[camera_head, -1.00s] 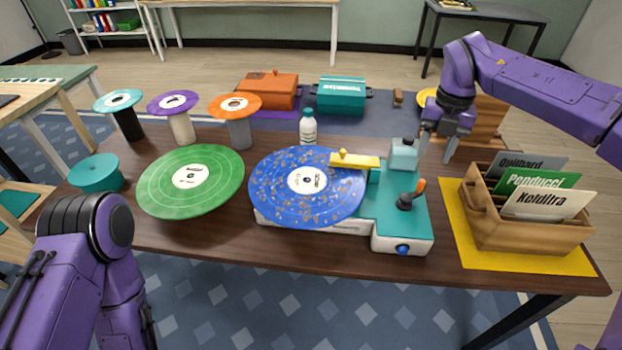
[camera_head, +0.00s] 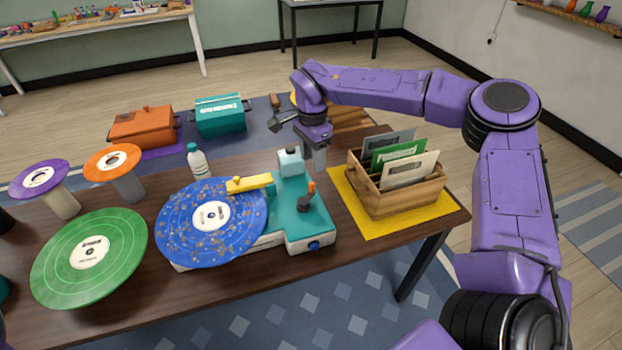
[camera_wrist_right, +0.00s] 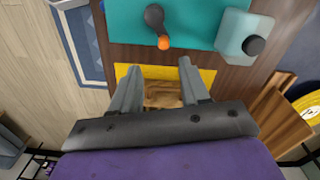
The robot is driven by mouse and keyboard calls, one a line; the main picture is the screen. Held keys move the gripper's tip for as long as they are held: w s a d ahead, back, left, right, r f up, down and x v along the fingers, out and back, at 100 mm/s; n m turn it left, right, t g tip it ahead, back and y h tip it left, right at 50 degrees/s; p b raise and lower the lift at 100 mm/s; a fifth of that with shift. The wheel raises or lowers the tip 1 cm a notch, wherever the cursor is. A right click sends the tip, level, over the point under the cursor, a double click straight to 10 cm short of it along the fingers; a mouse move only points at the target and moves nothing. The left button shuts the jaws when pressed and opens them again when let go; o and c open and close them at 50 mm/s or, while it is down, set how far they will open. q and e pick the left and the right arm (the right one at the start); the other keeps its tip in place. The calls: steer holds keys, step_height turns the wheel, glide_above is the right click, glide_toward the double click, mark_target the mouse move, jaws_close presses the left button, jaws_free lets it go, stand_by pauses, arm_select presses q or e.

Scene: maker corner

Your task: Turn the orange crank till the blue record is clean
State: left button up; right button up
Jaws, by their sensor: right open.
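The blue record (camera_head: 180,222) lies on the turntable machine, with brown flecks spread over its surface. The machine has a teal top (camera_head: 285,228) and a yellow arm (camera_head: 250,183) reaching over the record. The orange crank (camera_head: 311,187) has a dark base and an orange knob, and stands at the machine's right side. My right gripper (camera_head: 314,160) is open and empty, pointing down behind the crank and right of the pale tank (camera_head: 291,162). In the right wrist view the orange knob (camera_wrist_right: 163,42) lies beyond the open fingers (camera_wrist_right: 160,80), apart from them. My left gripper is out of view.
A wooden crate (camera_head: 405,198) of record sleeves stands on a yellow mat (camera_head: 350,212) to the right. A green record (camera_head: 65,265) is at left. A white bottle (camera_head: 197,161) stands behind the blue record. Orange and teal boxes sit farther back.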

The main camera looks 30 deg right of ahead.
mark_target(312, 183)
steer(key=n, duration=0.5)
steer(key=shift+w+f, duration=0.1)
steer(key=shift+w, duration=0.05)
step_height(312, 183, down, 10)
steer(key=shift+f+p, duration=0.2)
steer(key=shift+p, duration=0.75)
jaws_close()
